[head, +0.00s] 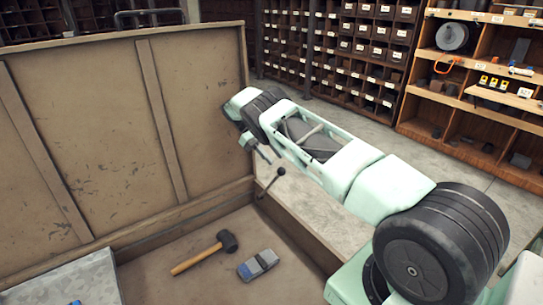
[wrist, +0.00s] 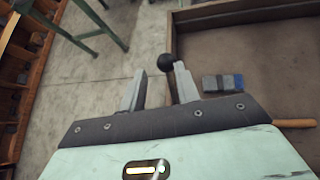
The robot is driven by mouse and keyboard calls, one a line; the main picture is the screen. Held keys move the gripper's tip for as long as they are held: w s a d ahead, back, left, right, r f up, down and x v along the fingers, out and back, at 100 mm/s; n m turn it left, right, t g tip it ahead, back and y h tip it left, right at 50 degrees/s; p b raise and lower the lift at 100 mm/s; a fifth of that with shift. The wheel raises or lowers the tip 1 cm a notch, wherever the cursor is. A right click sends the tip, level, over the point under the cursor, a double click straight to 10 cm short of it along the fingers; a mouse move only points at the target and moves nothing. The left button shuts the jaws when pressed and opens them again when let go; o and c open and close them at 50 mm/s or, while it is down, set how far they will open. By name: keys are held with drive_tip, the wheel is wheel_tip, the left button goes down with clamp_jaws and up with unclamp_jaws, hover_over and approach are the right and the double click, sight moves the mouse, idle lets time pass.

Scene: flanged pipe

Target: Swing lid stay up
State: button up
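The lid stay is a thin dark rod with a black ball knob (head: 281,171), at the right wall of the open chest. In the head view it leans up and right from the chest rim near the lid. The lid (head: 95,120) stands raised at the back. My gripper (head: 263,154) is just above and left of the knob in the head view. In the wrist view my gripper (wrist: 160,76) has its fingers apart. The knob (wrist: 166,62) shows by the tip of the right finger; contact cannot be told. The rod is mostly hidden there.
A hammer (head: 205,252) and a grey-blue block (head: 258,264) lie on the chest floor. A grey metal panel (head: 70,280) is at the front left. Shelves with bins (head: 480,90) stand behind.

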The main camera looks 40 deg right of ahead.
drive_tip(key=shift+r+p, duration=0.4)
drive_tip(key=shift+r, duration=0.45)
